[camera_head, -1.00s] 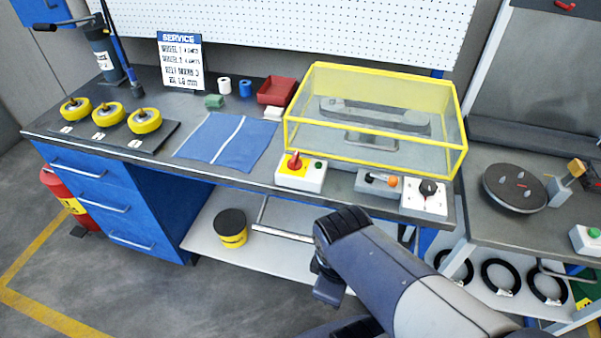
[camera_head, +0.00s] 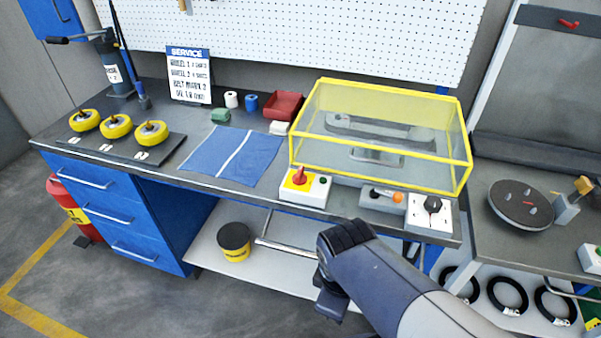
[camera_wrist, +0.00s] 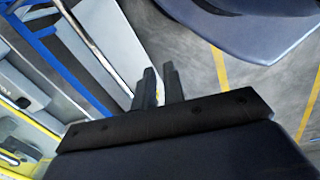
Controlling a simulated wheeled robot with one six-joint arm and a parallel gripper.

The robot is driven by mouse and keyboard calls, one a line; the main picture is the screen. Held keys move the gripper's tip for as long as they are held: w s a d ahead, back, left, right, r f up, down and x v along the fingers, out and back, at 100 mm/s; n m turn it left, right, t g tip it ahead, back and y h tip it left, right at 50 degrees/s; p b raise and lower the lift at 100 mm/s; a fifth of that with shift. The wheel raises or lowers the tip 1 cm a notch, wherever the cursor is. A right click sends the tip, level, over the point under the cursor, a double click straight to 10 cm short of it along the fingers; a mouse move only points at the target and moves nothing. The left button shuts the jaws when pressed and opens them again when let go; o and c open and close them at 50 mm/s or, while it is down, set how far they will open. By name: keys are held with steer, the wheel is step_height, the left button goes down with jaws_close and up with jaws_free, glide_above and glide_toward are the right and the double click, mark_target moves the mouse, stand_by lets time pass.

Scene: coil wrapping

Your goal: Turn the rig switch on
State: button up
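A white box with a yellow plate, a red rotary switch (camera_head: 299,177) and a green button sits on the bench's front edge. Right of it is a grey box with an orange-tipped lever (camera_head: 386,194), then a white box with a black knob (camera_head: 432,205). No readable label shows which is the rig switch. The red handle points up, away from me. My gripper (camera_wrist: 160,75) is empty, its two dark fingers a narrow gap apart. In the head view it hangs in front of the bench, below the switch boxes and touching none.
A yellow-framed clear guard (camera_head: 466,178) covers a fixture behind the boxes. A blue mat (camera_head: 215,160), yellow wheels (camera_head: 117,127) and a red tray (camera_head: 284,106) lie left. A lower shelf (camera_head: 210,255) holds a yellow-black tin (camera_head: 235,240). A side table (camera_head: 500,240) stands right.

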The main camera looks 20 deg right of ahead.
mark_target(300, 171)
steer(key=o, duration=0.9)
steer(key=w+d+r+y+b, duration=0.1)
steer(key=w+r, duration=0.2)
steer(key=w, duration=0.6)
steer(key=w+d+r+y+b, duration=0.1)
steer(key=w+r, duration=0.3)
steer(key=w, duration=0.5)
steer(key=shift+w, duration=0.25)
steer(key=o, duration=0.4)
steer(key=w+d+r, duration=0.1)
steer(key=w+d, duration=0.1)
steer(key=w, duration=0.2)
steer(key=w+d+r+n+t+y+b, duration=0.1)
steer(key=w+d, duration=0.1)
steer(key=w, duration=0.3)
steer(key=w+d+r+y+b, duration=0.1)
steer(key=w+d, duration=0.1)
steer(key=w, duration=0.3)
steer(key=shift+w+d+r+n+t, duration=0.2)
steer(key=shift+d+n+t, duration=0.1)
steer(key=shift+n, duration=0.1)
steer(key=shift+c, duration=0.2)
steer(key=shift+y, duration=0.3)
steer(key=x, duration=1)
steer(key=shift+w+a+f, duration=0.1)
steer(key=shift+a+f, duration=0.05)
steer(key=shift+f, duration=0.2)
steer(key=c, duration=1)
